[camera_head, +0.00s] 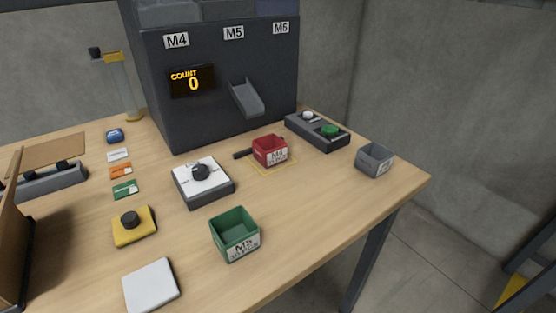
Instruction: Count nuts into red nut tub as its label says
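The red nut tub (270,151) stands upright on the table inside a yellow outlined square, in front of the dark feeder (212,75). Its front label is too small to read surely. The feeder carries M4, M5 and M6 plates, a display (191,81) reading COUNT 0, and a metal chute (247,98) behind and above the red tub. A white-topped box with a black knob (200,173) sits left of the tub. A dark control box (318,131) with a white and a green button is to its right. Neither of my grippers shows. No nuts are visible.
A green tub (235,234) labelled M5 stands in front, and a grey tub (375,160) near the right edge. A yellow box with a black button (134,226), a white pad (151,286) and several coloured cards lie left. The front right table is clear.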

